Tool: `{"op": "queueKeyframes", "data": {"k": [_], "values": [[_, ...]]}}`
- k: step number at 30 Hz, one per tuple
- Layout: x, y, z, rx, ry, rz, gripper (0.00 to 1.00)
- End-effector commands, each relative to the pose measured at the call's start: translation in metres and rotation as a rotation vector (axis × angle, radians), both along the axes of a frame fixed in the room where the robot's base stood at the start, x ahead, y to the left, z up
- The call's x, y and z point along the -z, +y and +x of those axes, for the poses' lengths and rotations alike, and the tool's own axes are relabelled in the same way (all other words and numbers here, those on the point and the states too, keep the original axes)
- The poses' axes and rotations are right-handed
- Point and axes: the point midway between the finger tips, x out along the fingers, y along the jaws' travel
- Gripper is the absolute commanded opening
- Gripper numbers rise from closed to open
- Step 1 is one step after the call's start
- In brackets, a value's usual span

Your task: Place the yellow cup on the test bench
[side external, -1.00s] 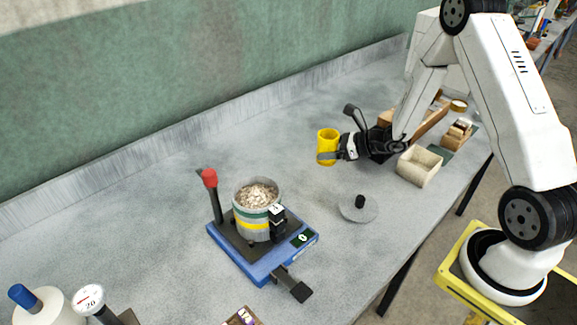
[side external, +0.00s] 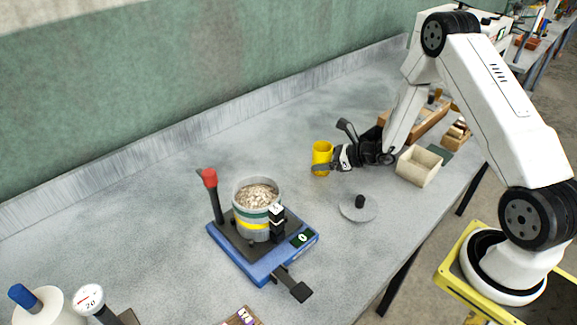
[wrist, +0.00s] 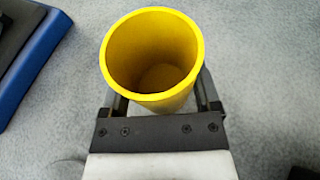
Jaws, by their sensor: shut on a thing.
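The yellow cup (side external: 322,152) is upright in the side view, low at the grey bench (side external: 150,215); I cannot tell whether its base touches the surface. My gripper (side external: 322,167) is shut on the cup from the right, with its fingers around the lower part. In the wrist view the cup (wrist: 152,52) is seen from above, its inside looks empty, and my gripper (wrist: 160,100) has one finger on each side of it.
A blue device (side external: 262,268) with a red-knobbed lever and a grain-filled pot (side external: 257,205) stands to the left. A round lid (side external: 358,209) lies in front. A cream box (side external: 418,166) is at right. The bench behind the device is clear.

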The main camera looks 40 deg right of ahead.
Motion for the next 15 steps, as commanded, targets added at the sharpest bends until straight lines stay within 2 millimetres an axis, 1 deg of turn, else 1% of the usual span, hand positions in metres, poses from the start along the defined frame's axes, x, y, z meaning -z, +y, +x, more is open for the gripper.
{"op": "queueKeyframes", "data": {"k": [13,14,15], "values": [[0.0039,-0.0002,0.0001,0.000,0.000,0.000,0.00],[0.0042,-0.0002,-0.0001,0.000,0.000,0.000,0.83],[0.0039,-0.0001,0.0000,0.000,0.000,-0.001,0.95]]}}
